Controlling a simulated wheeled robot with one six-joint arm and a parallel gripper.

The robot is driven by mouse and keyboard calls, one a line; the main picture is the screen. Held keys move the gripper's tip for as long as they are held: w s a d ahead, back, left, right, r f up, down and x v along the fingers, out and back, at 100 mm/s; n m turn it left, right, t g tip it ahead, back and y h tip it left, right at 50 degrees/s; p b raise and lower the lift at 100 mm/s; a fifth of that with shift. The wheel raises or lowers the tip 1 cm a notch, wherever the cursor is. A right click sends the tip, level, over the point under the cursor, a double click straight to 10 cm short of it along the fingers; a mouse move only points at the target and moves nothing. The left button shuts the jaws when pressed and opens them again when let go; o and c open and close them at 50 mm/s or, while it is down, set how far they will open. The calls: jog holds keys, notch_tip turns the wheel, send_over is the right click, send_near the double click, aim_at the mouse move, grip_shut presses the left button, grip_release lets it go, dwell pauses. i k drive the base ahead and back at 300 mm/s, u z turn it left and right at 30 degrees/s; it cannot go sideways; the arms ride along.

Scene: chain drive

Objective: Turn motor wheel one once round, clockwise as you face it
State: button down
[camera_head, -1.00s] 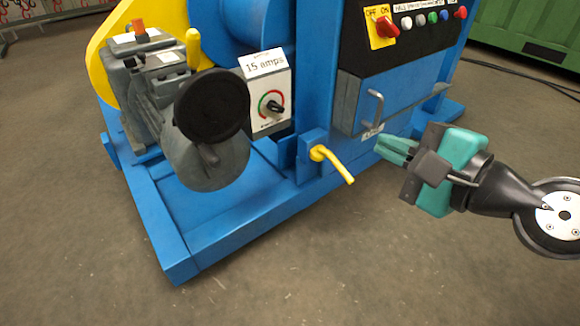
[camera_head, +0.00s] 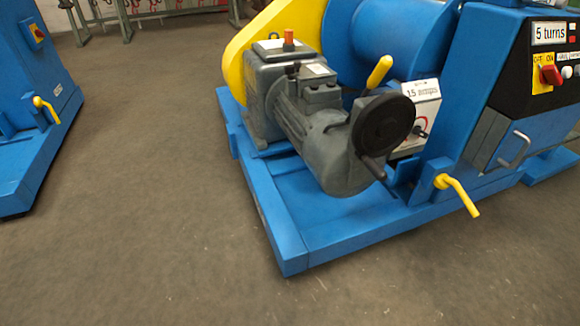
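A black round handwheel (camera_head: 385,124) sits on the end of the grey motor (camera_head: 318,130) of the blue machine, right of the picture's middle. A dark crank handle (camera_head: 374,168) sticks out at the wheel's lower left. No number shows on the wheel, so I cannot tell from this view which number it has. My gripper is out of view.
A yellow lever (camera_head: 378,72) rises behind the wheel. A yellow crank lever (camera_head: 457,194) juts from the frame's front right. The blue base frame (camera_head: 300,245) edges the floor. Another blue machine (camera_head: 35,130) stands at left, with open floor between.

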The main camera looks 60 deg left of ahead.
aim_at(385, 122)
jog(key=u, duration=1)
jog(key=i, duration=0.6)
jog(key=z, duration=0.6)
